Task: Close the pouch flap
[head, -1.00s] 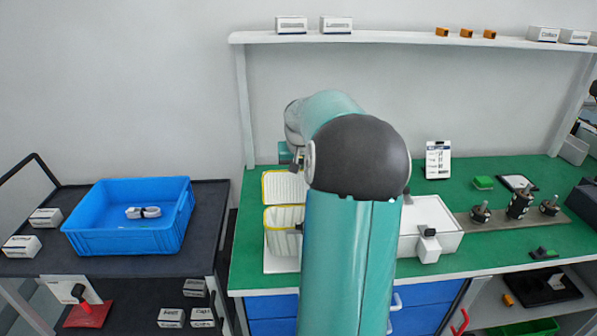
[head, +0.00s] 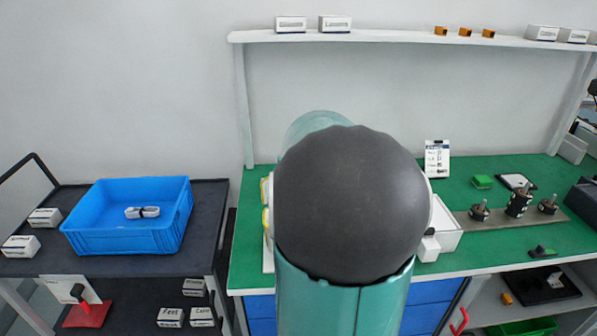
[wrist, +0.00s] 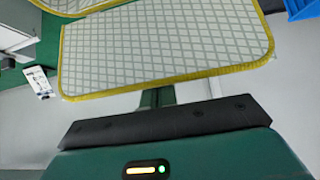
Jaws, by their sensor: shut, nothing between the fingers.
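The pouch is pale with yellow edging. In the head view only a sliver of its left edge (head: 266,218) shows, as my arm covers the rest. In the wrist view its flap (wrist: 165,45) is a wide, grid-patterned panel with a yellow border. Another yellow-edged piece, seemingly the pouch body (wrist: 78,4), shows at the top left. My gripper (wrist: 157,97) is shut and empty. Its teal end reaches up to the flap's near edge, and its tip is hidden behind the flap. I cannot tell whether they touch. The head view hides my gripper.
The pouch stands on a green bench (head: 244,240). A white box (head: 446,222), a metal strip with black fittings (head: 518,204) and a label card (head: 437,158) are right of my arm. A blue bin (head: 130,240) sits on a cart at left. A shelf (head: 400,37) spans above.

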